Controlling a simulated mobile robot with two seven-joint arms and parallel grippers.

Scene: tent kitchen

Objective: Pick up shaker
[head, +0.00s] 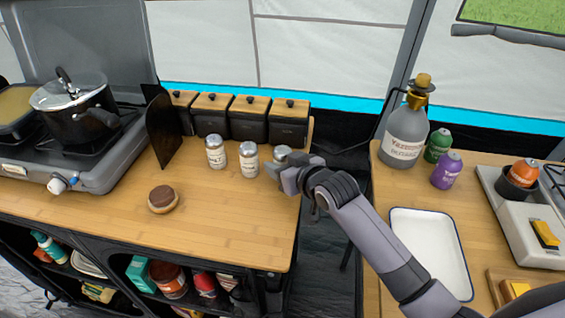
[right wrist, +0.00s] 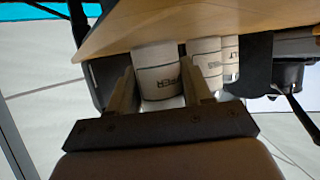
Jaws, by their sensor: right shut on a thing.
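Three small light shakers with grey caps stand in a row on the left wooden counter (head: 225,220): a left one (head: 216,152), a middle one (head: 249,160) and a right one (head: 282,153). My right gripper (head: 285,176) is shut on the right shaker and hides most of it in the head view. In the right wrist view, which looks upside down, that shaker (right wrist: 157,72) sits between the two fingers (right wrist: 160,95), its dark lettering partly visible. It appears upright at the counter surface; I cannot tell whether it is lifted. My left gripper is not in view.
Dark canisters with wooden lids (head: 247,118) stand close behind the shakers. A brown-topped round item (head: 162,199) lies in front, left. A stove with a pot (head: 78,110) is further left. A gap separates this counter from the right one, holding bottles (head: 405,135) and a white tray (head: 430,250).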

